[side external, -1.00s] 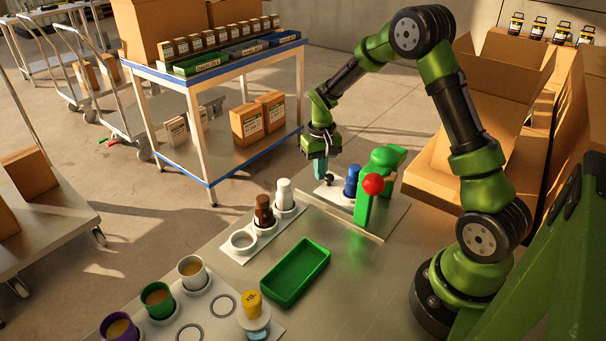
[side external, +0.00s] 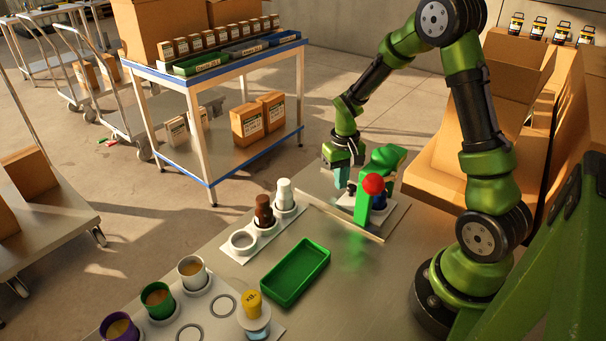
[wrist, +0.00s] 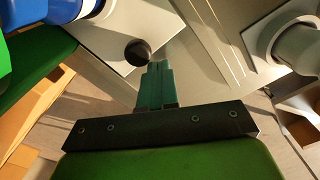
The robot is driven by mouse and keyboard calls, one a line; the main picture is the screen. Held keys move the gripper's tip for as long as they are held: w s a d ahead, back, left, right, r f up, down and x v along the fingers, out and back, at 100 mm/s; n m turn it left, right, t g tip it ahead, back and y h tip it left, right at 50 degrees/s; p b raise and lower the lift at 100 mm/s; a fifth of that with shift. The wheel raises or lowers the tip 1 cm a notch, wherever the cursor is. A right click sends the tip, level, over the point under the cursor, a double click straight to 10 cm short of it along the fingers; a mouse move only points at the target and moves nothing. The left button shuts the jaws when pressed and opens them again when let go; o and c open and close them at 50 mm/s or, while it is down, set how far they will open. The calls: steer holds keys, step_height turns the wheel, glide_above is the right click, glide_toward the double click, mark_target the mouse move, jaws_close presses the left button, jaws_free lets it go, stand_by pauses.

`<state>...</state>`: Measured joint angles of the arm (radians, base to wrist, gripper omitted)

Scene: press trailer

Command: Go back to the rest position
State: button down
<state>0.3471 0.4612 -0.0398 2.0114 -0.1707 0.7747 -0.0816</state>
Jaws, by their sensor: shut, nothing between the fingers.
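My gripper (side external: 341,178) points down at the left side of the green press (side external: 386,160). Its teal fingers are shut and empty in the wrist view (wrist: 158,70). The fingertips are right beside a black knob (wrist: 137,52) on a white plate (wrist: 110,35); I cannot tell whether they touch it. The knob also shows in the side view (side external: 351,188). A blue cylinder (side external: 379,202) is at the press, partly hidden behind the red ball (side external: 373,184) of the green lever. Blue also shows at the wrist view's top left (wrist: 62,10).
A holder (side external: 240,253) left of the press carries a brown (side external: 263,208) and a white cylinder (side external: 284,190). A green tray (side external: 296,272) lies empty in front. Several cups and a yellow-topped piece (side external: 252,303) stand at front left. Cardboard boxes (side external: 470,160) are behind my arm.

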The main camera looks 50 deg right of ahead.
steer(key=shift+w, duration=0.35)
step_height(320, 180, up, 9)
stand_by(0.7)
